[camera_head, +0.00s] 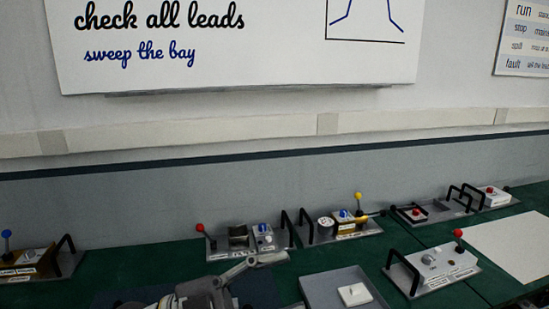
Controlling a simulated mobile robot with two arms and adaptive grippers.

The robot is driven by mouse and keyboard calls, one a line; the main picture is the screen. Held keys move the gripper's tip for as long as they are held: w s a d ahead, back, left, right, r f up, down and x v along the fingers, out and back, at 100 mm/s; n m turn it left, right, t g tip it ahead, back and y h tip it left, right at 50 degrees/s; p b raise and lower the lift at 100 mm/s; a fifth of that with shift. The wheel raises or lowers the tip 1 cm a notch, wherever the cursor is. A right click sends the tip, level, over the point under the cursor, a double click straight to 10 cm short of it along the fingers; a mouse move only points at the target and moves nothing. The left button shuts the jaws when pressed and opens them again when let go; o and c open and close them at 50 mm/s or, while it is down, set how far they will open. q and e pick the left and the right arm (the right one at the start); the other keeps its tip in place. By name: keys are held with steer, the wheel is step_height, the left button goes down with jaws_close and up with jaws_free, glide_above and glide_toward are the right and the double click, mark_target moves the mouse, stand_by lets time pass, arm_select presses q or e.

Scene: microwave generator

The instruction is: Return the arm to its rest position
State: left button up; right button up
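A grey jointed gripper (262,264), which I take to be my left one, comes in at the bottom edge, left of the middle. Its linkage reaches up and to the right over the green bench, in front of a module with a red-knobbed lever (202,230) and a blue knob. Its fingertips are not clearly separate, so I cannot tell whether it is open or shut. I see nothing held in it. My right gripper is not in view.
Several handled modules stand along the green bench (150,262). A grey tray (318,290) with a white block (355,294) lies right of the gripper. A white module with a red-knobbed lever (440,264) is farther right. A pale sheet (515,242) lies at the right.

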arm_select(q)
steer(key=w+a+f+n+t+y, duration=0.2)
steer(key=w+a+n+t+y, duration=0.8)
steer(key=n+t, duration=0.75)
steer(key=s+a+f+n+g+y, duration=0.1)
steer(key=a+f+n+g+y, duration=0.15)
steer(key=a+f+y, duration=0.4)
steer(key=s+a+f+n+g+y, duration=0.2)
steer(key=a+f+n+y, duration=0.15)
steer(key=f, duration=0.65)
steer(key=s+a+f+g, duration=0.1)
steer(key=s+f+g, duration=1.2)
steer(key=s+f, duration=0.8)
step_height(320, 180, down, 29)
steer(key=s+b, duration=0.2)
steer(key=b, duration=0.3)
steer(key=s+a+f+g+b, duration=0.1)
steer(key=s+f+b, duration=0.1)
steer(key=s+f, duration=0.6)
steer(key=s+a+f+m+g+y+b, duration=0.1)
steer(key=s+a+f+b, duration=0.1)
steer(key=s+f, duration=0.7)
step_height(320, 180, down, 4)
steer(key=shift+s+f+b, duration=0.2)
steer(key=shift+b, duration=0.35)
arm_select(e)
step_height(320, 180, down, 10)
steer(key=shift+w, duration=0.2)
